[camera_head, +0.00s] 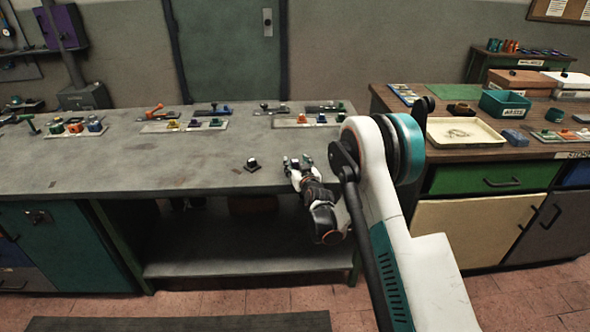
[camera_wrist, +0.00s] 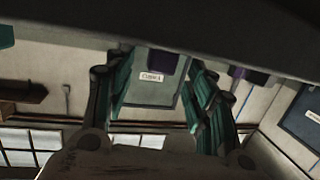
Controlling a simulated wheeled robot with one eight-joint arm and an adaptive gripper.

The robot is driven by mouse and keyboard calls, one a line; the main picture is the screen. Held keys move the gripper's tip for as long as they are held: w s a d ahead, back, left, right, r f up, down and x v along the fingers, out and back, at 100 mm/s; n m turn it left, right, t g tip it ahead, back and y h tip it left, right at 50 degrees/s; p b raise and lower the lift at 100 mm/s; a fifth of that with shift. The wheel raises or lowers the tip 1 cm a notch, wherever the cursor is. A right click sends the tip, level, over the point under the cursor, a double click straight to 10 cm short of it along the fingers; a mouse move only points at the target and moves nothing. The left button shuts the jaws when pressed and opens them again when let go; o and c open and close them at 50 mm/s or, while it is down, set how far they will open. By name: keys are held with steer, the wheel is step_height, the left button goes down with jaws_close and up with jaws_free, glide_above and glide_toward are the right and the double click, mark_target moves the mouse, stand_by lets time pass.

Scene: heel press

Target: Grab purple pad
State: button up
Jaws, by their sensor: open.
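My gripper (camera_head: 299,162) is low over the front edge of the grey workbench (camera_head: 120,165), its fingers pointing toward the back. In the wrist view, my gripper (camera_wrist: 163,82) has its teal fingers spread apart with a gap between them. A small dark purple shape (camera_wrist: 182,66) shows in that gap, nearer the right finger; I cannot tell for certain that it is the purple pad or how far away it is. No purple pad can be made out clearly in the head view, where my gripper and arm hide part of the bench.
A small black piece with a pale top (camera_head: 252,164) stands on the bench just left of my gripper. Several trays of tools and coloured pieces line the back. A cream tray (camera_head: 465,133) and a teal bin (camera_head: 505,104) are on the right bench. The bench's left front is clear.

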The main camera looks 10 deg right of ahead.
mark_target(296, 163)
steer(key=shift+b+x, duration=0.35)
steer(key=shift+x, duration=1.15)
steer(key=shift+c, duration=0.5)
steer(key=c, duration=0.7)
